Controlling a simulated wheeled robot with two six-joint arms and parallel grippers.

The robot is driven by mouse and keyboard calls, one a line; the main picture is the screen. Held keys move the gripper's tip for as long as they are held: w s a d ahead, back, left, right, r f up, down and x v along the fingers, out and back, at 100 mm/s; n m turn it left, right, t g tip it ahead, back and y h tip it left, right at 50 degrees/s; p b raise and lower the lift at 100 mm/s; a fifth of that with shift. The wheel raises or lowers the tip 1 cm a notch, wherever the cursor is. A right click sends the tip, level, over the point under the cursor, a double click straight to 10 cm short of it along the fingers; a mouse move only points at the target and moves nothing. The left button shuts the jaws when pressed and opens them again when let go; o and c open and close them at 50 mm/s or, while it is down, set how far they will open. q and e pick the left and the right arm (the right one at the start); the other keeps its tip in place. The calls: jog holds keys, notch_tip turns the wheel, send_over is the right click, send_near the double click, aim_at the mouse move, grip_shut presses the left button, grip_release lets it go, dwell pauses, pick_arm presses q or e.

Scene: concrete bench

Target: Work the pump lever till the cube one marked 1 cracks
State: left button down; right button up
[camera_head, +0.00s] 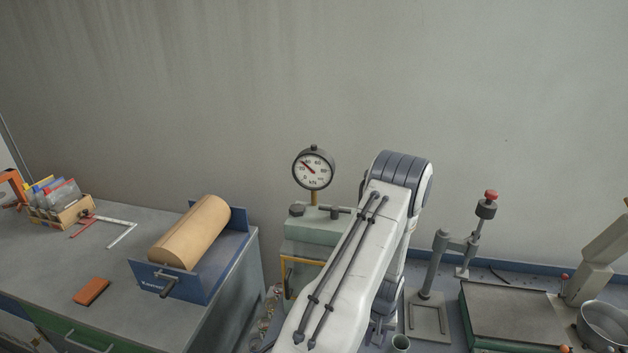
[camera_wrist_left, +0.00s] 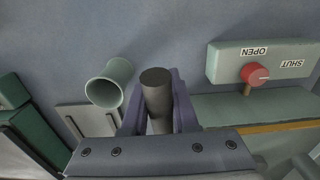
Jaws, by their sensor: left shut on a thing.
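My left arm reaches up the middle of the head view and hides much of the press. In the left wrist view my left gripper (camera_wrist_left: 157,108) is shut on a dark round bar, which looks like the pump lever (camera_wrist_left: 156,82). The pale green press (camera_head: 315,232) carries a round dial gauge (camera_head: 314,168) marked kN; its needle points up and left. A red valve knob (camera_wrist_left: 255,74) sits on a green block between OPEN and SHUT labels. The cube marked 1 is not seen. My right gripper is not in view.
A green cup (camera_wrist_left: 109,81) stands beside the lever, close to my left gripper. A grey stand with a red-topped rod (camera_head: 487,205), a green-sided slab (camera_head: 515,315) and a metal bowl (camera_head: 604,325) are at right.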

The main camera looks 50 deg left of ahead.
pick_arm(q)
jog(key=shift+s+d+f, duration=0.1)
jog(key=shift+s+f, duration=0.05)
jog(key=shift+f, duration=1.3)
jog(key=r, duration=0.2)
jog(key=w+a+r, duration=0.1)
jog(key=r, duration=0.2)
jog(key=w+r, duration=0.1)
jog(key=r, duration=0.2)
jog(key=shift+a+r, duration=0.25)
jog(key=shift+f, duration=0.1)
